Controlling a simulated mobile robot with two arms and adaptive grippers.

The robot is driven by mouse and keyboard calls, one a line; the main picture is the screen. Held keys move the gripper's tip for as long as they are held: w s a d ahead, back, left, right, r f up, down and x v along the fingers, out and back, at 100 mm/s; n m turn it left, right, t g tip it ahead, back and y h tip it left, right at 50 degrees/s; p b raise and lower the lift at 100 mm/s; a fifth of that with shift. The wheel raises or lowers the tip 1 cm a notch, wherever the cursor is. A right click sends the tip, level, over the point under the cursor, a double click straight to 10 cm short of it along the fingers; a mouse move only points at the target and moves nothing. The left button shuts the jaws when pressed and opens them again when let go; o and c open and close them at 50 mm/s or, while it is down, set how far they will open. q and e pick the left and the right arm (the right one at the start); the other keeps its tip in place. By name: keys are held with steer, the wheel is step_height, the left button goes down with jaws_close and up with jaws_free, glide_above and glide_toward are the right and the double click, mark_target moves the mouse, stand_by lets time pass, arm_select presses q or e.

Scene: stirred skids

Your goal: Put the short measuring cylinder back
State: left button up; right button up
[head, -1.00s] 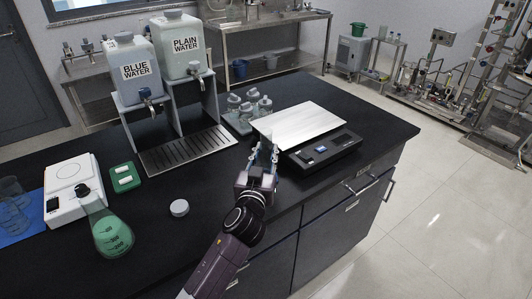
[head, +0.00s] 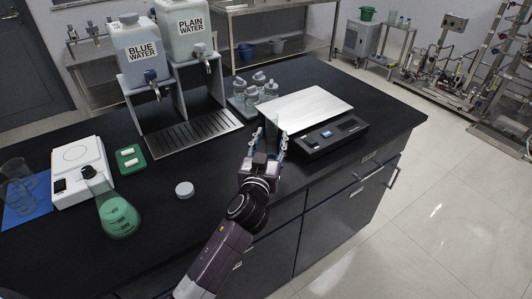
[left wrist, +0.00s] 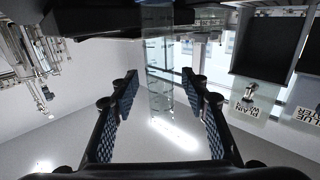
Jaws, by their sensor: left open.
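A clear, marked measuring cylinder (left wrist: 160,75) shows in the left wrist view, between and beyond the finger pads of my left gripper (left wrist: 160,92). Gaps show between it and both pads, so the gripper is open around or just short of it; the exact depth is hard to tell. In the head view my left gripper (head: 267,146) is at the near edge of the black bench, left of the scale, with a faint see-through shape between its fingers. The cylinder's base is not clear. My right gripper is not in view.
A scale with a silver plate (head: 305,107) stands close right of the gripper. Several small glass pieces (head: 262,90) are behind it. A white round lid (head: 184,189), a green flask (head: 118,217) and a blue mat (head: 30,207) with beakers are left. Bench (head: 220,170) between is clear.

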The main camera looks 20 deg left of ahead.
arm_select(q)
steer(key=s+d+b, duration=0.1)
steer(key=s, duration=1)
steer(key=shift+d+b, duration=0.15)
steer(key=shift+b, duration=0.25)
